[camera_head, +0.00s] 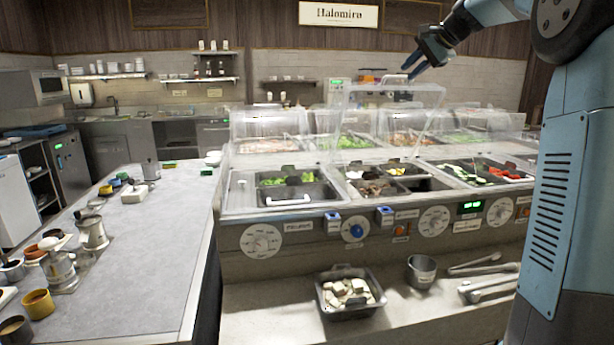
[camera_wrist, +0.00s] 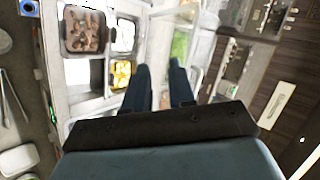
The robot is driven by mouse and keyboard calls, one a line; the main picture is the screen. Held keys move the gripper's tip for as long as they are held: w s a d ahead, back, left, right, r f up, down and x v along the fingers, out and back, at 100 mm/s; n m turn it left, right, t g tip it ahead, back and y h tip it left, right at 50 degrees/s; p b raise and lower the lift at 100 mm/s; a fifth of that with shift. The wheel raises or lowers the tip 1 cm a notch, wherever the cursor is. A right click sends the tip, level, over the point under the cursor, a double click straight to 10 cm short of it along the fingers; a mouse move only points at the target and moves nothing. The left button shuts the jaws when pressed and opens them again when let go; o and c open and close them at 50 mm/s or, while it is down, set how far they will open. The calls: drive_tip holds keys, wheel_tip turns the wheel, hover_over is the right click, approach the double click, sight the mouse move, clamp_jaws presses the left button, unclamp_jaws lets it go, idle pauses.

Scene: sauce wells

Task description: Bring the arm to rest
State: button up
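My gripper (camera_head: 412,70) is raised at the upper right of the head view, above the salad counter and its clear guard. In the wrist view its two dark blue fingers (camera_wrist: 159,70) stand apart with nothing between them, so it is open and empty. My blue arm runs up the right side of the head view and bends over at the top, where part of it is cut off. The counter (camera_head: 400,212) lies below the gripper.
The clear guard (camera_head: 385,90) rises just below my gripper. A tub of pale cubes (camera_head: 347,310), a metal cup (camera_head: 421,271) and tongs (camera_head: 490,287) sit on the front shelf. A grey worktop (camera_head: 140,250) with pots is at left. A sign (camera_head: 338,14) hangs behind.

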drive_tip(key=s+a+f+n+g+h, duration=0.1)
drive_tip(key=s+a+f+n, duration=0.3)
drive_tip(key=s, duration=0.7)
drive_tip(key=s+a+f+n+g+h, duration=0.1)
drive_tip(key=s+f+h, duration=0.1)
drive_tip(key=s+f, duration=0.65)
drive_tip(key=s+a+f+n+g+h, duration=0.1)
drive_tip(key=s+a+f+n, duration=0.15)
drive_tip(key=s, duration=1.15)
drive_tip(key=s+d+f+n+h, duration=0.1)
drive_tip(key=s+f+n, duration=0.1)
drive_tip(key=s+f, duration=0.8)
drive_tip(key=shift+s+d+f+h, duration=0.2)
drive_tip(key=shift+s+f+h, duration=0.1)
drive_tip(key=shift+s, duration=0.05)
drive_tip(key=shift+a+n, duration=0.1)
drive_tip(key=shift+n, duration=0.15)
